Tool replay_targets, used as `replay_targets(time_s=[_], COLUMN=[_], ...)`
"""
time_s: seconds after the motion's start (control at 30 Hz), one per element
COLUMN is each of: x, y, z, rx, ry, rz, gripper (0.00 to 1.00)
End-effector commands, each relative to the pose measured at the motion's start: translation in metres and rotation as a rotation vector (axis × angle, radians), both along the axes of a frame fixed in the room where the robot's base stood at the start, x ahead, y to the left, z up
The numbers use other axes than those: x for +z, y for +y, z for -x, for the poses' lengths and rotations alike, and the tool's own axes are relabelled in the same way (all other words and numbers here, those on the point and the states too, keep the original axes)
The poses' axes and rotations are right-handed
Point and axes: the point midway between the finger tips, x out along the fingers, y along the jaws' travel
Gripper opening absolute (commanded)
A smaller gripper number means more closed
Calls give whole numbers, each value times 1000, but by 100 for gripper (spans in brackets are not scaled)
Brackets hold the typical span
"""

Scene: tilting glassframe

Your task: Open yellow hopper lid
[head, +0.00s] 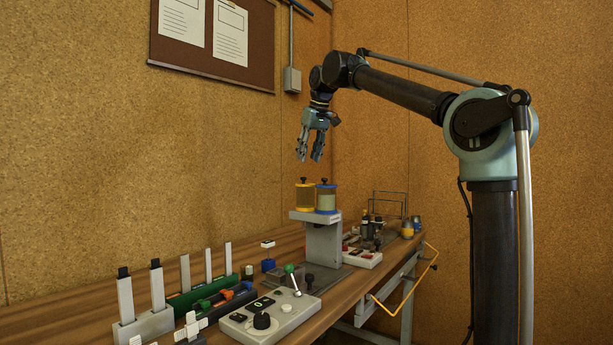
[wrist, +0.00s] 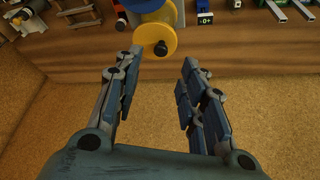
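The yellow hopper (head: 305,197) is a small cylinder with a yellow lid and a black knob on top. It stands on a grey pedestal (head: 322,240) beside a second hopper (head: 326,198) with a blue lid and black knob. My gripper (head: 309,158) is above the yellow hopper, pointing down, open and empty, with a clear gap to the knob. In the wrist view the yellow lid (wrist: 148,45) with its black knob (wrist: 160,48) shows beyond the fingers, and my gripper (wrist: 158,75) has its fingers spread apart. The lid appears closed on the hopper.
A control box (head: 268,315) with a black dial and green-knobbed lever is at the front of the wooden bench (head: 60,325). Upright grey bars (head: 157,285) stand at left. A red-buttoned box (head: 362,258) and wire rack (head: 389,200) are behind the pedestal. Air around my gripper is clear.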

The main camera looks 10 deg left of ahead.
Motion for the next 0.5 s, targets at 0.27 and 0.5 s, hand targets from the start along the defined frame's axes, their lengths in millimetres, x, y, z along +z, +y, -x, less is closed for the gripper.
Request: replay_targets(time_s=[0.27, 0.5], x=[-43, -63], y=[12, 18], z=[-12, -18], rx=[0, 0], ry=[0, 0], rz=[0, 0], gripper=[38, 38])
